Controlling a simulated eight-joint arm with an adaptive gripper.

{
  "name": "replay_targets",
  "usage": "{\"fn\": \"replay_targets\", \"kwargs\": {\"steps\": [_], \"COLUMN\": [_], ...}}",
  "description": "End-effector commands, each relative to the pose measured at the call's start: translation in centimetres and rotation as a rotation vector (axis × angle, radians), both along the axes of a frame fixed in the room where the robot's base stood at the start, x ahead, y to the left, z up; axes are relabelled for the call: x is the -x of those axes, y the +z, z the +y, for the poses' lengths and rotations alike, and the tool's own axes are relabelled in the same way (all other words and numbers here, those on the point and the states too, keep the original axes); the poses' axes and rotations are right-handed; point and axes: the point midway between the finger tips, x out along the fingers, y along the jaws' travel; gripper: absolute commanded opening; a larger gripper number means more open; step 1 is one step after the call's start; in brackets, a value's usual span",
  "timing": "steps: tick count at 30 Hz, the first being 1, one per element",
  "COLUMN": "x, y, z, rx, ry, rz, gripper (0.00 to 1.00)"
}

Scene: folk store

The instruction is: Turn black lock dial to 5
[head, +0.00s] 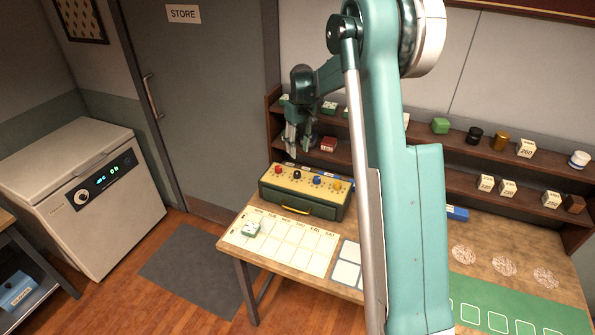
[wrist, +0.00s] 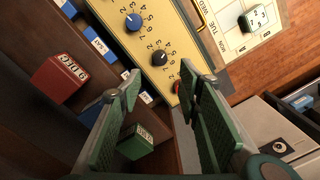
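The lock box (head: 300,212) has a yellow top panel and stands at the table's back left. Its row of dials runs red (head: 278,170), black (head: 297,174), blue (head: 317,180), orange (head: 337,186). In the wrist view the black dial (wrist: 159,58) shows between the fingertips, with numbers around it; I cannot tell its setting. The blue dial (wrist: 133,22) lies above it, and the red dial (wrist: 175,87) is partly hidden by a finger. My gripper (wrist: 158,74) is open and empty. In the head view my gripper (head: 298,148) hangs above the box's back edge, apart from the dials.
A wooden shelf (head: 455,160) with small blocks and jars stands behind the table. In the wrist view a red block (wrist: 60,82) and a green block (wrist: 136,141) lie near the fingers. A calendar board (head: 290,252) with a green-white block (head: 250,229) lies before the box.

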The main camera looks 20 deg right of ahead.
Motion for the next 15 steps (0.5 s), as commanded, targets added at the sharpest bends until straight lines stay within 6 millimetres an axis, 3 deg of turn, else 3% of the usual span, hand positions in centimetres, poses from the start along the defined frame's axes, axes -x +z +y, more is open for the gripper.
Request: {"fn": "replay_targets", "kwargs": {"steps": [8,15], "x": [0.0,0.0], "y": [-1.3,-4.1], "z": [0.1,0.2], "rx": [0.0,0.0], "ry": [0.0,0.0], "rz": [0.0,0.0], "gripper": [0.34,0.34]}}
